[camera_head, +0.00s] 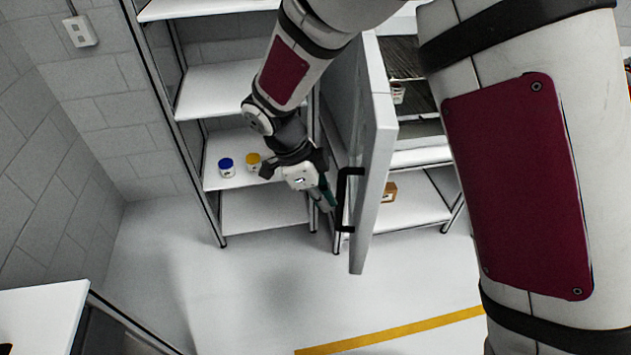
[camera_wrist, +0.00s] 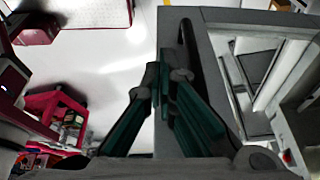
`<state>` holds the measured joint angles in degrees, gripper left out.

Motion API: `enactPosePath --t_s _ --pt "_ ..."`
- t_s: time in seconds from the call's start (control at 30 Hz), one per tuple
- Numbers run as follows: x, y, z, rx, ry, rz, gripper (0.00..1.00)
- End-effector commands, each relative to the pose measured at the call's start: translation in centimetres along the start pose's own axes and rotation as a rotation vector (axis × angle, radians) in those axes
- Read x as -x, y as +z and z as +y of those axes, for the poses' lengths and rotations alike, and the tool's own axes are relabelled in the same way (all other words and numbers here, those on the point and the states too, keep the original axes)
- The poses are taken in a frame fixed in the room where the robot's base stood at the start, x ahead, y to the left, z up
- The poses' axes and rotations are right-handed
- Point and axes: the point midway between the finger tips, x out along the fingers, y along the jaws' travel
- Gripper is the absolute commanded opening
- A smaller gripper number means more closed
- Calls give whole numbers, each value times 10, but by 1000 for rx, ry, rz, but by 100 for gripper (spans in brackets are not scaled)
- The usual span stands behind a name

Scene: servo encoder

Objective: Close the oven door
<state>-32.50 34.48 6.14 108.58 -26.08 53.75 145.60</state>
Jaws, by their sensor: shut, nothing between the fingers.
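The oven door (camera_head: 374,150) stands open, swung out towards the camera, and is seen nearly edge-on in the head view. Its black handle (camera_head: 342,200) is on the door's left face. My gripper (camera_head: 329,204) is just left of the handle, its fingers pointing down and to the right. In the wrist view the green-padded fingers (camera_wrist: 163,88) are together with nothing between them. The handle (camera_wrist: 187,45) rises just behind the fingertips, against the grey door (camera_wrist: 213,100). I cannot tell whether the fingertips touch it.
White shelves (camera_head: 225,90) stand left of the oven, holding a blue-lidded jar (camera_head: 226,167) and a yellow-lidded jar (camera_head: 254,161). A small brown box (camera_head: 389,192) sits on a shelf right of the door. The floor (camera_head: 240,290) in front is clear.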

Motion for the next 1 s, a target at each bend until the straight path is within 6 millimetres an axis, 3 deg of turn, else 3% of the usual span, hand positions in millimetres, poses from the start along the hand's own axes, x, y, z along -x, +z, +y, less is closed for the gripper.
enactPosePath --t_s 0.07,0.37,1.0 --pt "-15 -1 2 0 5 2 0" --pt "-27 -34 1 -1 1 0 0" --pt "-33 -46 -5 13 -6 0 0"
